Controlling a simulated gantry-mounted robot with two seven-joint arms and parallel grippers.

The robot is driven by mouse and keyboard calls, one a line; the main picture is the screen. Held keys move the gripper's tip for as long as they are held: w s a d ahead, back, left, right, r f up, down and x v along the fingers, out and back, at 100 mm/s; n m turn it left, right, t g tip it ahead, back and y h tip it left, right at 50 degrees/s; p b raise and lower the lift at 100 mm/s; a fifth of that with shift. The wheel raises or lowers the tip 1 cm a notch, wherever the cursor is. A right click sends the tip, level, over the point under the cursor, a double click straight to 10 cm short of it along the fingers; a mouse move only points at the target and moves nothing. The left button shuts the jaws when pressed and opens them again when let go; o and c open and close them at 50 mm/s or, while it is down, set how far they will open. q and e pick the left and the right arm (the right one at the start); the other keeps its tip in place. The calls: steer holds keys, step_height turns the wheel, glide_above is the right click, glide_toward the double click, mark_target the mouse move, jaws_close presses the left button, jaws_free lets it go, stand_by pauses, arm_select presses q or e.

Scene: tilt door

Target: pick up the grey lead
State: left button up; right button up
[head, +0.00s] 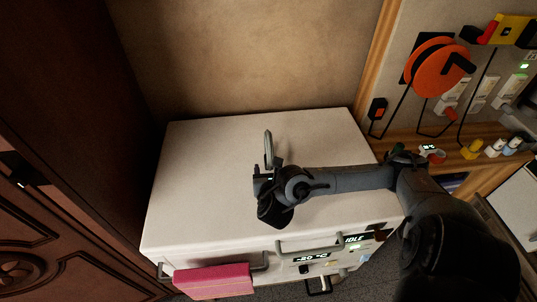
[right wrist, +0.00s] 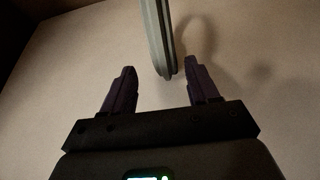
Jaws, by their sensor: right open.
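The grey lead (head: 268,148) looks like a thin, pale grey loop seen nearly edge-on, on the white top of the chest unit (head: 200,185). In the right wrist view the lead (right wrist: 158,35) is a ridged grey-green band coming down from the top edge to a rounded end. My right gripper (head: 265,172) is over the unit's top, just in front of the lead. In the right wrist view its fingers (right wrist: 160,75) are apart, with the lead's near end ahead of and between their tips, closer to the right finger. No grip on it shows. My left gripper is not in view.
A pink block (head: 213,281) is at the unit's front left, by a handle. A display panel (head: 330,250) is on the front. A dark carved door (head: 50,190) stands left.

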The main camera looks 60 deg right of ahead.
steer(key=b+x, duration=0.1)
steer(key=x, duration=0.1)
steer(key=b+x, duration=0.1)
steer(key=x, duration=0.1)
steer(key=shift+s+d+f, duration=0.2)
steer(key=shift+d+f, duration=0.05)
steer(key=shift+d, duration=0.15)
steer(key=shift+w+d+b, duration=0.2)
steer(key=shift+d+b, duration=0.05)
steer(key=shift+b, duration=0.15)
jaws_close()
